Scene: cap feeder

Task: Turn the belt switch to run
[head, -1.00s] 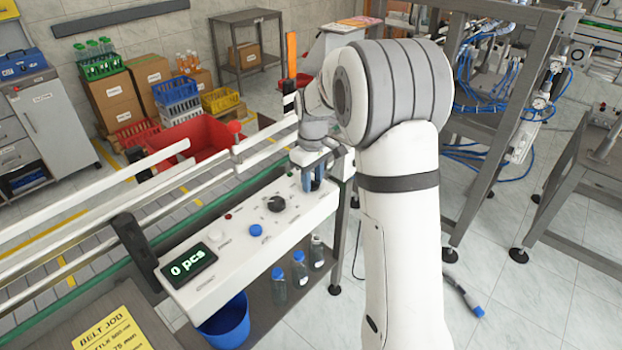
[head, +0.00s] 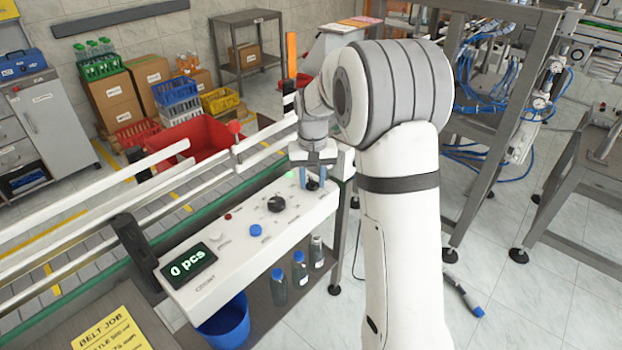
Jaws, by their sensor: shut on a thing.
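The white control panel (head: 215,250) runs along the front of the conveyor. The knob's marks are too small to read. A green lamp (head: 291,175) beside the gripper is lit. The panel's display (head: 188,263) reads "0 pcs".
A larger black dial (head: 277,203), a blue button (head: 255,230) and a small red one (head: 228,217) sit left of my gripper. Conveyor rails (head: 110,225) run behind the panel. Bottles (head: 300,270) and a blue bucket (head: 225,322) stand below it.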

